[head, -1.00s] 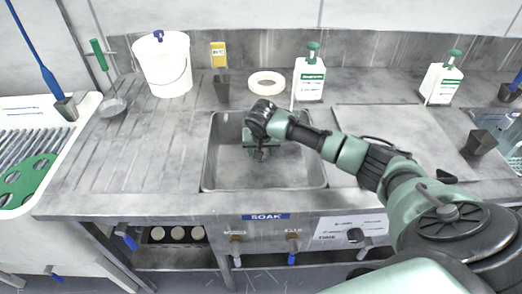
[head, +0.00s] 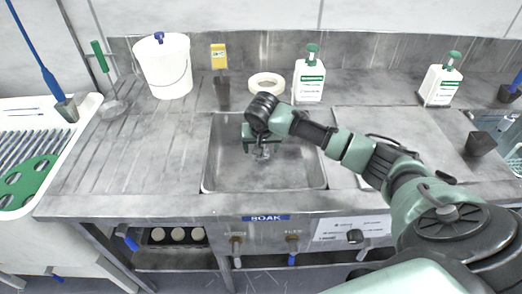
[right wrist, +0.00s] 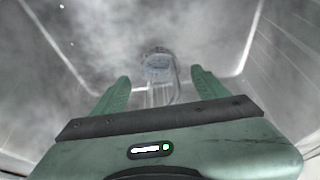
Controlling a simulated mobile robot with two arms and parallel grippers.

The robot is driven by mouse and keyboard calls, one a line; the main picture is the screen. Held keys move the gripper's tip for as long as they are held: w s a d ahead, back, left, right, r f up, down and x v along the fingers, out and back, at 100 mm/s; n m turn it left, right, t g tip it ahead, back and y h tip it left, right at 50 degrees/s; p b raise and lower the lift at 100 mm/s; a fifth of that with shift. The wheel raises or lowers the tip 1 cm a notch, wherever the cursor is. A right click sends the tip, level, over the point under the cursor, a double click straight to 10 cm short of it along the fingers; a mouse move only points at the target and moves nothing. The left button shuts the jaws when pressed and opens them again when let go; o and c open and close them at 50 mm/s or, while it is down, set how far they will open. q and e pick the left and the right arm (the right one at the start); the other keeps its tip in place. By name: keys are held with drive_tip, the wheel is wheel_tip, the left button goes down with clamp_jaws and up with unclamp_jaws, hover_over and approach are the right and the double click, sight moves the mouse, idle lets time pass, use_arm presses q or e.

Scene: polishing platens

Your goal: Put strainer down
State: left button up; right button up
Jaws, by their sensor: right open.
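My right gripper (head: 262,146) is inside the steel sink (head: 225,172), pointing down, with its fingers apart. In the right wrist view, a pale, see-through grey piece (right wrist: 158,68) with a rounded end shows between and beyond the open fingertips (right wrist: 160,77). It also shows under the gripper in the head view (head: 263,155). It looks clear of both fingers; I cannot tell for sure whether it is a strainer. My left gripper is out of view.
A white bucket (head: 165,68), a yellow-tagged dark cup (head: 221,90), a white ring (head: 266,83) and a green-capped bottle (head: 309,82) stand behind the sink. A second bottle (head: 440,83) stands farther right. The ribbed drainboard (head: 140,150) left of the sink is clear.

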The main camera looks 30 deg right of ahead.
drive_tip(key=v, duration=0.8)
drive_tip(key=shift+r, duration=0.1)
